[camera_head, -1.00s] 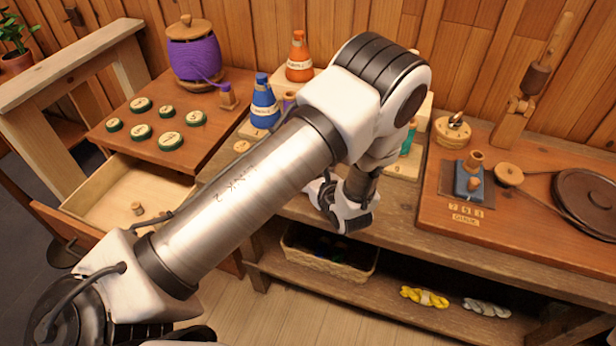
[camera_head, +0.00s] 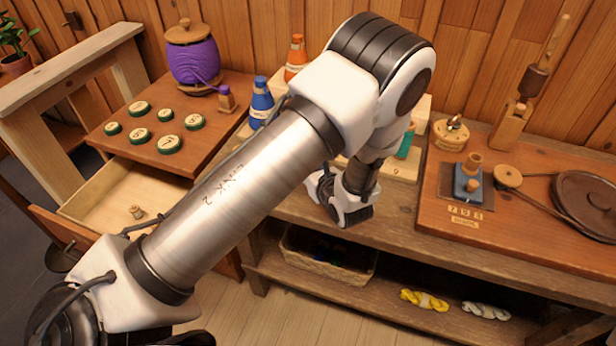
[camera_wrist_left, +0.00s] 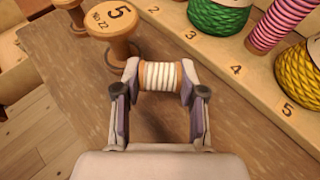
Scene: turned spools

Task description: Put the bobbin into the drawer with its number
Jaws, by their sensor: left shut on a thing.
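In the left wrist view my left gripper (camera_wrist_left: 160,92) is shut on a small bobbin (camera_wrist_left: 161,76) wound with white thread, with wooden ends. The bobbin lies sideways between the two fingers; I see no number on it. In the head view the left hand (camera_head: 342,198) is at the bench's front edge, and its fingertips and the bobbin are hidden. An open, light wooden drawer (camera_head: 100,205) is at the left, partly covered by my forearm. A small wooden knob-like piece (camera_head: 136,211) shows there. My right gripper is not in view.
A wooden spool marked 5 (camera_wrist_left: 113,22) stands just left of the held bobbin. A numbered rack (camera_wrist_left: 220,62) with green, pink and yellow spools is at the right. Green-rimmed numbered discs (camera_head: 170,144) and a purple spool (camera_head: 192,62) are on the left cabinet.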

